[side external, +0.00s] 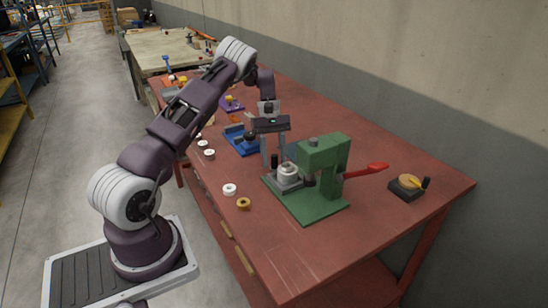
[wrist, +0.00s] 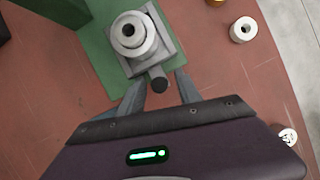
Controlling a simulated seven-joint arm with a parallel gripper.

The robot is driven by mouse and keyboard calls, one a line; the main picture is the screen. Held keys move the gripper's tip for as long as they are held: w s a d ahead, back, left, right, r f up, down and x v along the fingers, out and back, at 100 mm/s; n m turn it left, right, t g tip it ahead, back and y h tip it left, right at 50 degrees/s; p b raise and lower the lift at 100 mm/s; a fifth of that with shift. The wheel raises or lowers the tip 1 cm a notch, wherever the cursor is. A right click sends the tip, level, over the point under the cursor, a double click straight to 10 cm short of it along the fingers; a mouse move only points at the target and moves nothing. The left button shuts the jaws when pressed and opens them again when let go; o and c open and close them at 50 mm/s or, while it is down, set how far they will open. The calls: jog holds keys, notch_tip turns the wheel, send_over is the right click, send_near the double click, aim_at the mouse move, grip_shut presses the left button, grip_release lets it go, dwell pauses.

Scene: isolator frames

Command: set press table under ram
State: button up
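The green press (side external: 325,155) stands on the red bench, with its dark ram (side external: 310,180) under the head. The grey press table (side external: 284,187) sits on the press base, to the left of the ram and out from under it. It carries a pale stepped cylinder with a central hole (side external: 288,170), seen from above in the wrist view (wrist: 133,35).
The red press lever (side external: 368,171) sticks out to the right. White rings (side external: 229,189) and a brass ring (side external: 243,203) lie in front of the press. A blue fixture (side external: 243,140) stands behind my gripper.

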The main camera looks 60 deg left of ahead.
grip_shut()
dwell(1.3)
